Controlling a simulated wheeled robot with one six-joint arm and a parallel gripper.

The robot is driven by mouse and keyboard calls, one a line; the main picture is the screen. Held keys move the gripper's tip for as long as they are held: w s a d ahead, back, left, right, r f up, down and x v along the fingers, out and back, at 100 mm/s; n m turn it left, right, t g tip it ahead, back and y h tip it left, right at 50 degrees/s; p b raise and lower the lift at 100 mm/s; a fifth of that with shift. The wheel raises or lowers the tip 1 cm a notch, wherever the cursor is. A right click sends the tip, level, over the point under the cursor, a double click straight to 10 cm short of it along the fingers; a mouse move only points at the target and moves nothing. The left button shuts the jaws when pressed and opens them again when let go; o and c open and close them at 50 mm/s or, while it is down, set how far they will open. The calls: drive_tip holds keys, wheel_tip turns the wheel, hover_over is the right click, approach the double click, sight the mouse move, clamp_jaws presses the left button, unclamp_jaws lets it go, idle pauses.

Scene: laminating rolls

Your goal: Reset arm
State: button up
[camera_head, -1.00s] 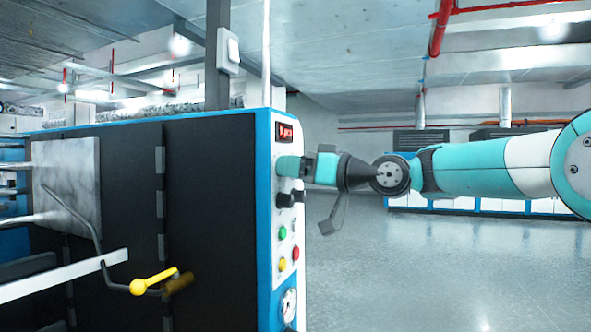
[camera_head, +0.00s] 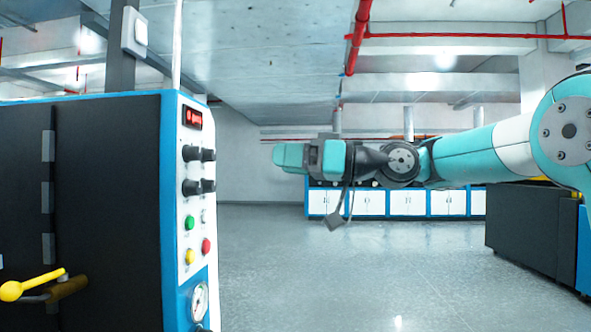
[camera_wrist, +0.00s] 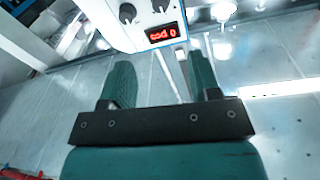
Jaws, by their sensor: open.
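My gripper shows in the wrist view (camera_wrist: 160,82) with its two teal fingers spread apart and nothing between them. In the head view my gripper (camera_head: 278,156) is at the end of my teal and white arm, which reaches in from the right. It is to the right of the machine's control panel (camera_head: 195,225), with a gap between them. The panel carries a red digital display (camera_head: 193,117), black knobs and coloured buttons. The display (camera_wrist: 161,34) and part of the panel also show ahead of the fingers in the wrist view.
The black and blue laminating machine (camera_head: 105,200) fills the left side. A yellow-knobbed lever (camera_head: 12,291) sticks out at its lower left. White cabinets (camera_head: 370,203) line the back wall, and a dark machine (camera_head: 535,232) stands at the right. The grey floor between is clear.

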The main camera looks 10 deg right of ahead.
drive_tip(key=shift+s+d, duration=0.25)
drive_tip(key=shift+d, duration=0.25)
drive_tip(key=s+a+f+m+g+h+p, duration=0.2)
drive_tip(key=s+a+f+h, duration=0.3)
drive_tip(key=f, duration=0.3)
drive_tip(key=s+d+f+m+g+h+p, duration=0.1)
drive_tip(key=s+d+f+g+h, duration=0.1)
drive_tip(key=s+f, duration=0.6)
drive_tip(key=s+d+f+m+g+h+p, duration=0.1)
drive_tip(key=s+d+f+g+h, duration=0.2)
drive_tip(key=s, duration=1.2)
wheel_tip(320, 180, down, 6)
drive_tip(key=d+h, duration=0.1)
drive_tip(key=h, duration=0.2)
drive_tip(key=shift+s+d+f+g, duration=0.2)
drive_tip(key=shift+s+g, duration=0.1)
drive_tip(key=shift+s, duration=0.1)
